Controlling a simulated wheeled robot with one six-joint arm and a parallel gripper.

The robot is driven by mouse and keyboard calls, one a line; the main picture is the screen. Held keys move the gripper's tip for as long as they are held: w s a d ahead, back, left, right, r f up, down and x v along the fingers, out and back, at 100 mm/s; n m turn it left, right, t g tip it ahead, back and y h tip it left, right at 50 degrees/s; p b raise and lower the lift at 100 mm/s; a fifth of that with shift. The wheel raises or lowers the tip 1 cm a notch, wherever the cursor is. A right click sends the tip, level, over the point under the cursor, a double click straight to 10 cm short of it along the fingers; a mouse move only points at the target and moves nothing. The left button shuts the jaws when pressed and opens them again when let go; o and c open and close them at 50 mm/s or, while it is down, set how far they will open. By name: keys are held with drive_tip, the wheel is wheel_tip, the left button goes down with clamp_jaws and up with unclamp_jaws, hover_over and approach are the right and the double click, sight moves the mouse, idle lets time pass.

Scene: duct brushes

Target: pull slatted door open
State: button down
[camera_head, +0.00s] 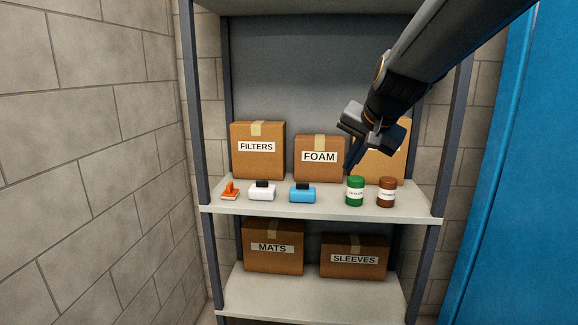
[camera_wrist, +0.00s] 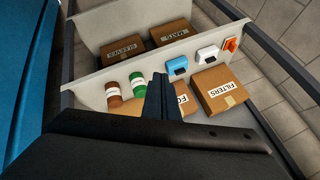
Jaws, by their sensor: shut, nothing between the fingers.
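A blue upright panel (camera_head: 508,170) stands at the right edge of the head view, with a vertical edge line. It also shows at the left of the wrist view (camera_wrist: 28,70). I see no slats or handle on it, and cannot tell whether it is the slatted door. My gripper (camera_head: 349,166) is shut and empty, pointing down in front of the shelf rack, above the middle shelf and left of the panel. In the wrist view its fingers (camera_wrist: 160,88) are together. My gripper and the blue panel are well apart.
The middle shelf (camera_head: 325,208) holds a green jar (camera_head: 355,191), a brown jar (camera_head: 386,192), blue, white and orange items, and boxes FILTERS (camera_head: 257,150) and FOAM (camera_head: 319,158). Boxes MATS (camera_head: 273,247) and SLEEVES (camera_head: 354,256) sit below. A block wall (camera_head: 90,160) is left.

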drive_tip(key=s+d+f+n+g, duration=0.2)
drive_tip(key=s+d+f, duration=0.1)
drive_tip(key=s+f, duration=0.7)
drive_tip(key=s+d+f+n+g+h, duration=0.1)
drive_tip(key=s+d+f+n+g, duration=0.2)
drive_tip(key=s+f, duration=0.8)
drive_tip(key=shift+s+d+f+g+h, duration=0.15)
drive_tip(key=shift+d+f+g+h, duration=0.15)
drive_tip(key=shift+f, duration=0.45)
drive_tip(key=c, duration=2.2)
unclamp_jaws()
drive_tip(key=s, duration=0.1)
drive_tip(key=a+f, duration=0.1)
drive_tip(key=s+a, duration=0.1)
drive_tip(key=shift+s+a+f+n+g, duration=0.25)
drive_tip(key=shift+s+n+g, duration=0.05)
drive_tip(key=shift+s+n, duration=0.1)
drive_tip(key=o, duration=0.4)
drive_tip(key=shift+s+d, duration=0.1)
drive_tip(key=shift+c, duration=0.2)
